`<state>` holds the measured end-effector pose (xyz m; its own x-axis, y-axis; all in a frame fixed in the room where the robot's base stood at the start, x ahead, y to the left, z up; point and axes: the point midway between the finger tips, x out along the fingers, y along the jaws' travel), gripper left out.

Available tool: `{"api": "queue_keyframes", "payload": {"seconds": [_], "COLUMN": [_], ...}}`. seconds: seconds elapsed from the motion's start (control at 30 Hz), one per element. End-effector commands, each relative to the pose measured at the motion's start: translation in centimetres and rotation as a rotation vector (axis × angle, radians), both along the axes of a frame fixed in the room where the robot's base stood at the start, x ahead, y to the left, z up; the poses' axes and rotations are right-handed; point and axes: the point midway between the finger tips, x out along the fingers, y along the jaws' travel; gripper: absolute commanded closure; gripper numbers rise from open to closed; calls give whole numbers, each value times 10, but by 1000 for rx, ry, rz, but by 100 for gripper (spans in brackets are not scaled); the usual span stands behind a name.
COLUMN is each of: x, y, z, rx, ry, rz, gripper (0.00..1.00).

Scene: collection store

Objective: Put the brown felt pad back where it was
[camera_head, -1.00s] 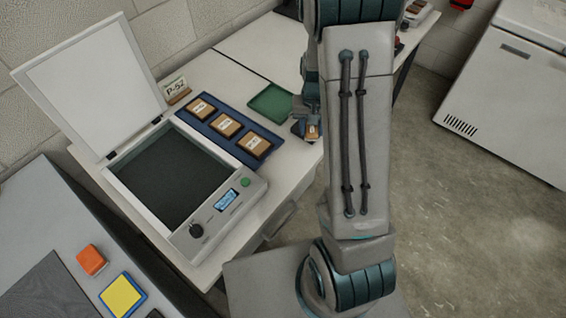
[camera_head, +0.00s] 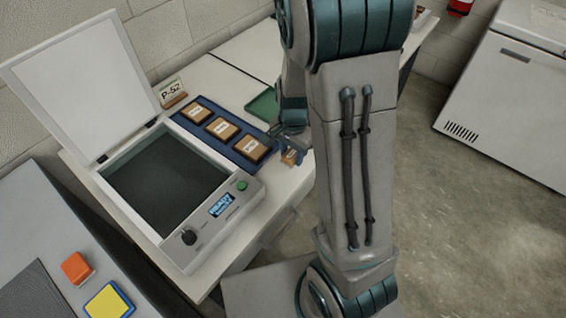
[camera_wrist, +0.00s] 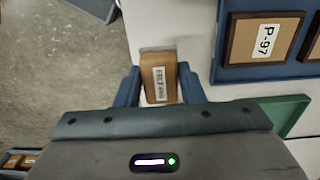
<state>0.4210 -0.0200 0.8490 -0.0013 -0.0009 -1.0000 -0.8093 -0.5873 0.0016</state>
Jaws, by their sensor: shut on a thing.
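The brown felt pad (camera_wrist: 158,80) is a small brown block with a white label reading "FELT" and more that is hard to read. My gripper (camera_wrist: 159,88) is shut on it, one blue finger on each side. In the head view the pad (camera_head: 289,158) shows under my gripper (camera_head: 291,147), by the front edge of the white table (camera_head: 262,203), right of the blue tray. Whether it touches the table is unclear.
The blue tray (camera_head: 185,121) holds three labelled brown blocks. A green tray (camera_head: 263,103), partly hidden by my arm, lies behind. An open-lidded scanner (camera_head: 179,238) stands left, with a "P-52" card (camera_head: 171,92) beyond. Orange (camera_head: 77,268) and yellow (camera_head: 108,302) items lie front left.

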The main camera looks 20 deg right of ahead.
Motion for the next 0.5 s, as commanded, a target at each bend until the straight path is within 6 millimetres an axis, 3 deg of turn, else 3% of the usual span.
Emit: {"api": "queue_keyframes", "payload": {"seconds": [0.2,0.5], "x": [11,11], "y": [20,21], "z": [-14,-51], "rx": [-1,0], "ry": [1,2], "rz": [0,-1], "gripper": [86,86]}}
